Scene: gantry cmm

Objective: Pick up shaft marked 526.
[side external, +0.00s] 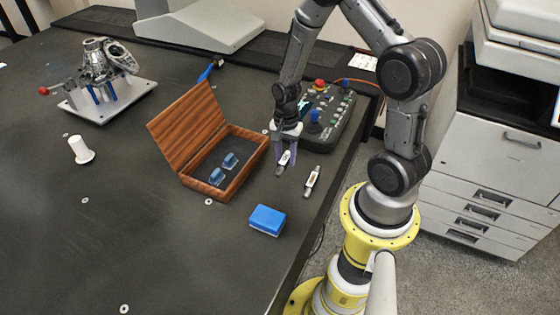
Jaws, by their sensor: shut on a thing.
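Two small metal shafts with white labels are in view; the markings are too small to read, so I cannot tell which is 526. One shaft (283,161) is between the fingers of my gripper (285,158), which is shut on it. I cannot tell whether this shaft is clear of the table. The other shaft (312,181) lies on the dark table to the right of my gripper, apart from it.
An open wooden box (233,182) with blue pieces inside stands just left of my gripper. A blue block (267,220) lies in front. A control panel (326,112) is behind. A white spool-like part (81,150) and a fixture (108,98) stand left. The front-left table is clear.

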